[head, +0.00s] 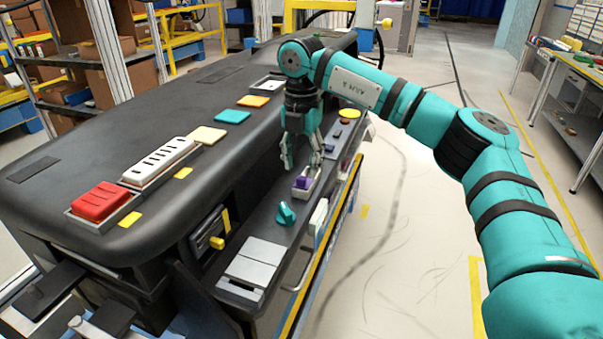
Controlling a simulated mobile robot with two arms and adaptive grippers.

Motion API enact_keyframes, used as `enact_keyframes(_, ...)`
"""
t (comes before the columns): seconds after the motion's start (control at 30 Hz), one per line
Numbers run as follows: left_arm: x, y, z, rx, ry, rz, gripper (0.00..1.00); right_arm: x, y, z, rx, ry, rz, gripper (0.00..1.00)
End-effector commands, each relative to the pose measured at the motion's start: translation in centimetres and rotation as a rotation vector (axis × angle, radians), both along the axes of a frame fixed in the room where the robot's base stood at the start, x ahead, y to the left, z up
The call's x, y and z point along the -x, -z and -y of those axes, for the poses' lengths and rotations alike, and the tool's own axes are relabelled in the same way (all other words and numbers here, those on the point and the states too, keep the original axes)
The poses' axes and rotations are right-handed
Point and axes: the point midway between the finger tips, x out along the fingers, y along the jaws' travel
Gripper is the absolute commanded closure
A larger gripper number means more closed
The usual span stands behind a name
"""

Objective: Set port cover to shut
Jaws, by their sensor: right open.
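My right gripper (301,160) is open, its fingers pointing down over the front ledge of the dashboard module. A small purple piece (302,183) in a light grey housing (305,192) lies just below the fingertips. I cannot tell whether they touch it. I cannot tell for certain which part is the port cover; the purple piece and a flat light grey hinged-looking box (252,264) at the near end of the ledge are both in view. My left gripper is not in view.
The ledge also carries a teal knob (286,213) and a yellow disc (349,113). A yellow-handled lever (217,242) is on the front face. A red block (100,201) and white slotted panel (160,160) sit on top. Floor to the right is clear.

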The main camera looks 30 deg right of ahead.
Motion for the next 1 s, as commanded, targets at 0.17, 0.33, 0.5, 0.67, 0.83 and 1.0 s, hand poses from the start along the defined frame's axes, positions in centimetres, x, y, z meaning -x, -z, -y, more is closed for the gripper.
enact_keyframes(0.17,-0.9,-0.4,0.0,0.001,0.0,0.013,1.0,0.0,2.5,0.0,0.0,0.0,-0.001,0.56)
enact_keyframes(0.33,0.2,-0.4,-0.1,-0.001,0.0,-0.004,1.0,0.0,3.5,0.0,-0.001,0.0,0.001,0.56)
enact_keyframes(0.5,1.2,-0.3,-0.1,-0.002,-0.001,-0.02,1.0,0.0,3.6,0.0,0.0,0.0,0.001,0.56)
enact_keyframes(0.67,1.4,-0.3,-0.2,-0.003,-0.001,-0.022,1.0,0.0,3.6,0.0,-0.001,0.0,0.001,0.64)
enact_keyframes(0.83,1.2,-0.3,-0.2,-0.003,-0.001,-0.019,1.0,0.0,3.6,0.0,-0.001,0.0,0.001,0.86)
enact_keyframes(1.0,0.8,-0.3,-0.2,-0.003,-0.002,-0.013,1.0,0.0,3.6,0.0,-0.001,0.0,0.001,1.0)
